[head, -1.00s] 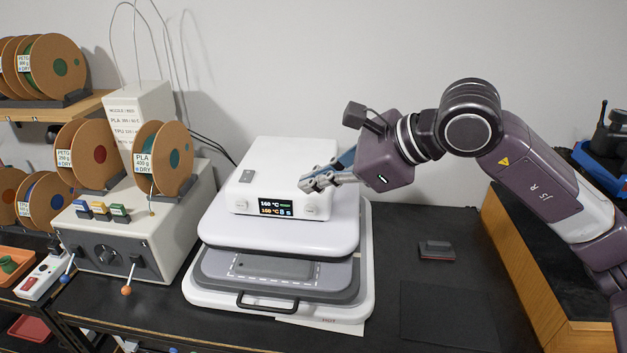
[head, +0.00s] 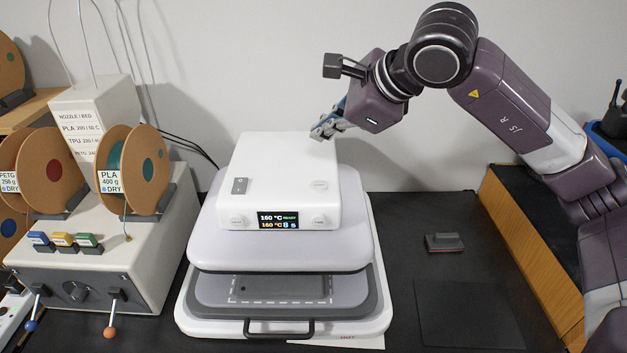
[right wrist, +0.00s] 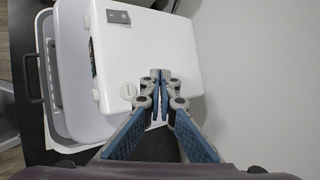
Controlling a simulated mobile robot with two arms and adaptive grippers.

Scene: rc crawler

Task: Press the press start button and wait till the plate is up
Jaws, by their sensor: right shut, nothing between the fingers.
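The white heat press (head: 285,160) stands on the black bench, its small screen (head: 278,221) reading 160 °C READY above 160 °C and 8 s. Round buttons flank the screen: a left one (head: 236,221) and a right one (head: 320,221). The upper plate (head: 280,240) is raised, with a gap over the grey bed (head: 215,291). My right gripper (head: 322,134) is shut and empty at the housing's far right edge. The left gripper is not seen.
A filament dryer box (head: 100,255) with spools (head: 147,170) and levers stands left of the press. A dark block with a red base (head: 444,242) and a black mat (head: 468,313) lie right. A wooden-sided stand (head: 520,250) is farther right. Bench between is clear.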

